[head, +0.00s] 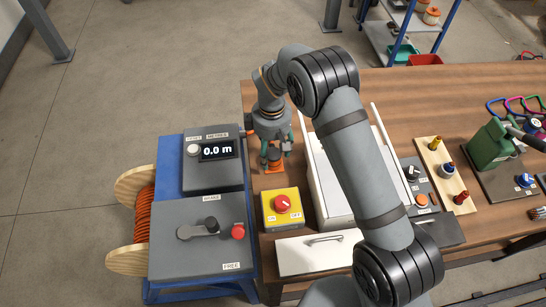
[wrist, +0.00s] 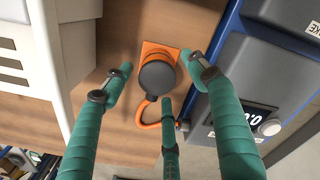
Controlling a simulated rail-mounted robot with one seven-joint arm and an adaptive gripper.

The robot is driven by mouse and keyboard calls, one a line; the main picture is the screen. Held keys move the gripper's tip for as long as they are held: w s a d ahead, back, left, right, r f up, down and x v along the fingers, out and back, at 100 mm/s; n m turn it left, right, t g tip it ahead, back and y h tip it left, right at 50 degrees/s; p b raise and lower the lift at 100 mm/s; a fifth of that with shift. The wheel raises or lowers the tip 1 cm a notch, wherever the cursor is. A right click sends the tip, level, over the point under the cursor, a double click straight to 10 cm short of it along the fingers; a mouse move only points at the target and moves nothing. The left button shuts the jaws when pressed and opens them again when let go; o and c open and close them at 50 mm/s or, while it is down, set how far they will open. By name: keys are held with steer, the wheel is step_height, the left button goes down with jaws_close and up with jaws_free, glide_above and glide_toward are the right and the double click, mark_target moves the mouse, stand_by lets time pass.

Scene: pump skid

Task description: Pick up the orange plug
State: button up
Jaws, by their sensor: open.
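The orange plug (wrist: 158,75) stands on the wooden bench, seen from above in the wrist view. It has a dark grey round top, an orange square base and an orange loop lying to its lower side. My gripper (wrist: 160,82) has three green fingers spread around the plug, with gaps to it on the left and right. The lower finger's tip is close to the dark top; I cannot tell if they touch. In the head view my gripper (head: 276,153) points down over the plug (head: 274,166), which is mostly hidden by the fingers.
The grey metre box (head: 213,175) reading 0.0 m stands close left of my gripper. A yellow box (head: 270,209) with a red knob is in front of it. A white cabinet (head: 323,181) stands to the right. The cable reel (head: 143,200) is at far left.

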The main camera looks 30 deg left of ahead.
mark_target(273, 153)
steer(key=shift+d+f, duration=0.1)
steer(key=shift+f, duration=0.4)
steer(key=shift+c, duration=0.7)
steer(key=c, duration=1.1)
steer(key=shift+c, duration=0.8)
steer(key=shift+w+r, duration=0.15)
steer(key=shift+r, duration=0.4)
step_height(273, 153, up, 9)
steer(key=shift+b, duration=0.85)
